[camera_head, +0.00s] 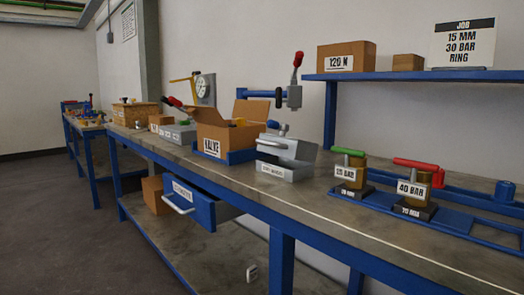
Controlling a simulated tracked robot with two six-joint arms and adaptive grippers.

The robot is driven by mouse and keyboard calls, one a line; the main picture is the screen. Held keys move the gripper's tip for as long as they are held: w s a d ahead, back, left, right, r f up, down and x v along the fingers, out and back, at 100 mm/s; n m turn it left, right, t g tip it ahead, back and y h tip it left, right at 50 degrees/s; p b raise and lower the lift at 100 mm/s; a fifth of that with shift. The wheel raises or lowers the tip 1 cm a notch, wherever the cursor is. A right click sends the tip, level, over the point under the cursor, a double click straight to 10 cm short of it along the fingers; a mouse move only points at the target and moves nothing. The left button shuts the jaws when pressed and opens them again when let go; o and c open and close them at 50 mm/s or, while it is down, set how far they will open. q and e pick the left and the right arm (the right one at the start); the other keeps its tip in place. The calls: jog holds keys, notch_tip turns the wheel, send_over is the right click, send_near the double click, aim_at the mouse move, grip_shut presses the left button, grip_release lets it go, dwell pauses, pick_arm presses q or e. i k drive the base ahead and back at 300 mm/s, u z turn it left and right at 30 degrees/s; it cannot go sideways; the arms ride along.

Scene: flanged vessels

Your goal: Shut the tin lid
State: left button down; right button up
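A grey metal tin (287,167) with a small white label stands on the workbench near the middle of the view. A slanted grey panel at its top looks like a lid standing partly raised, but its exact angle is hard to tell. A smaller, lower grey box (180,133) stands farther back on the bench to the left. Neither of my grippers is in view.
An open cardboard box (222,136) stands left of the tin. A blue drawer (197,207) is pulled out below the bench. Labelled 15 BAR (350,174) and 40 BAR (410,190) units stand at right. Bare bench (285,195) lies before the tin.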

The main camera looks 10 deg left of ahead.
aim_at(283, 146)
jog(key=u, duration=0.9)
jog(key=i, duration=0.15)
jog(key=z, duration=2.9)
jog(key=k, duration=1.4)
jog(key=u, duration=0.95)
jog(key=i, duration=1.3)
jog(key=u, duration=0.05)
